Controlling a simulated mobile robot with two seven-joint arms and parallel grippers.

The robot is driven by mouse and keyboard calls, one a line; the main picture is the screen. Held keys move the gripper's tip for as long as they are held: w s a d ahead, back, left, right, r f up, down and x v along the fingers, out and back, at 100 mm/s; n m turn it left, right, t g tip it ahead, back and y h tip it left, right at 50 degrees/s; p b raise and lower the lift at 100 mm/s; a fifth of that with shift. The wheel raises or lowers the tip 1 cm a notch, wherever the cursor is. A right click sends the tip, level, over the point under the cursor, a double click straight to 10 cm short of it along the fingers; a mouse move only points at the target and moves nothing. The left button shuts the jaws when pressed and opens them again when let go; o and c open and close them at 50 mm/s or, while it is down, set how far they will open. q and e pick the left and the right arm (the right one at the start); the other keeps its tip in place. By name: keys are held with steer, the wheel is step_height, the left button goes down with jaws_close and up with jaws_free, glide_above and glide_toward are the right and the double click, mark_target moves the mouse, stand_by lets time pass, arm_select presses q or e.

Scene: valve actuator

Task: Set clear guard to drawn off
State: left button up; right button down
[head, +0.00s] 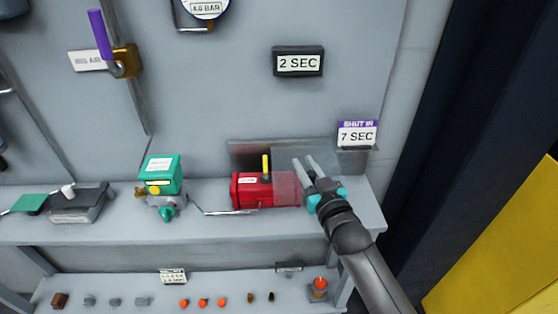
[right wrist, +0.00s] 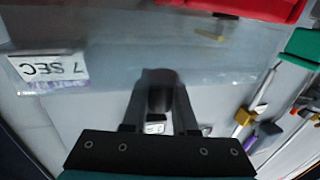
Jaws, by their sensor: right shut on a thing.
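The clear guard (head: 285,158) is a see-through panel. In the head view it covers the right part of the red actuator (head: 248,191) and reaches right behind my right gripper. The actuator's yellow lever (head: 266,166) stands upright just left of the panel's edge. My right gripper (head: 304,160) is at the right part of the guard. In the right wrist view, my right gripper (right wrist: 160,92) is shut on a small dark piece that seems to be the guard's grip; its join to the panel is unclear. My left gripper is out of view.
A green-topped valve (head: 162,175) stands left of the actuator on the grey shelf (head: 230,228). A "7 SEC" sign (head: 357,135) sits just above right of my gripper, and a "2 SEC" sign (head: 298,62) higher up. Small parts line the lower shelf (head: 140,285).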

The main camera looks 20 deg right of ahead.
mark_target(334, 175)
steer(key=d, duration=0.2)
steer(key=s+d, duration=0.1)
steer(key=d, duration=0.1)
steer(key=s+d+p, duration=0.1)
steer(key=d, duration=0.1)
steer(key=shift+d, duration=0.35)
steer(key=c, duration=0.7)
jaws_free()
steer(key=s, duration=1.5)
steer(key=shift+a, duration=0.15)
steer(key=shift+s, duration=0.1)
